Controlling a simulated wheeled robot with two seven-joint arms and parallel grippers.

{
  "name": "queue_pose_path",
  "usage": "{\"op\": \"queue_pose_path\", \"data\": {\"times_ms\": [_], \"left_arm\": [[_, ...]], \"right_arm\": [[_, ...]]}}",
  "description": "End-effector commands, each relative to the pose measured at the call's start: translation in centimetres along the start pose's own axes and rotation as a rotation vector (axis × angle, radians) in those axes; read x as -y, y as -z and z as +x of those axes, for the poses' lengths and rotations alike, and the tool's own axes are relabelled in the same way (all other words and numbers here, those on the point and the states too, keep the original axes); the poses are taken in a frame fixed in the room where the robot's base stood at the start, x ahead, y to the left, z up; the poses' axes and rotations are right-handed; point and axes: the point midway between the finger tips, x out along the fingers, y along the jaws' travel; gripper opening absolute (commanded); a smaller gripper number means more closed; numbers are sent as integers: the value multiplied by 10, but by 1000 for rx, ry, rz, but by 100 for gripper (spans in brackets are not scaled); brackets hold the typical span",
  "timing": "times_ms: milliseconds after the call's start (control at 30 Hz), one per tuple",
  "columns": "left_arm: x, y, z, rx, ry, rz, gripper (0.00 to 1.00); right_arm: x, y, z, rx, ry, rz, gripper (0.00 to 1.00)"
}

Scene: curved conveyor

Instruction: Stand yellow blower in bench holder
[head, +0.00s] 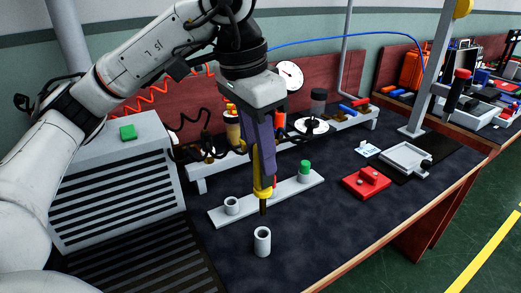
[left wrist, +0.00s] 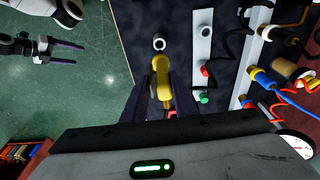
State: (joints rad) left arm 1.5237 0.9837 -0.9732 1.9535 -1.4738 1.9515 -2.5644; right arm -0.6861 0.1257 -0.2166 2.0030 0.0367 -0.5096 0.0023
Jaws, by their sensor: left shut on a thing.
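My left gripper (head: 264,172) points down over the dark bench and is shut on the yellow blower (head: 263,192). The blower is roughly upright, with its dark nozzle downward. A white open-topped cylinder (head: 262,243), which looks like the bench holder, stands alone on the bench. The nozzle appears above and slightly behind it, apart from it. In the left wrist view the blower (left wrist: 162,66) lies between the fingers, and the cylinder's open ring (left wrist: 159,44) shows just beyond it. My right gripper (left wrist: 70,52) is open and empty over the floor there.
A white strip (head: 212,217) behind the blower carries another white cylinder (head: 231,205) and red and green-topped items. A red block (head: 366,183) and a grey tray (head: 405,157) lie to the right. A grey vented box (head: 115,185) stands left. The bench front is clear.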

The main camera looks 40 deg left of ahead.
Motion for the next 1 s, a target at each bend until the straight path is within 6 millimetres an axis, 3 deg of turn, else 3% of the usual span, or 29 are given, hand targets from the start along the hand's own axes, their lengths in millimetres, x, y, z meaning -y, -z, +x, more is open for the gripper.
{"op": "queue_pose_path", "data": {"times_ms": [433,1000], "left_arm": [[0,-8,44,-1,0,0,13],[0,-8,48,-1,0,-1,13]], "right_arm": [[-3,-18,21,-12,6,5,75],[-3,-26,19,1,7,4,75]]}}
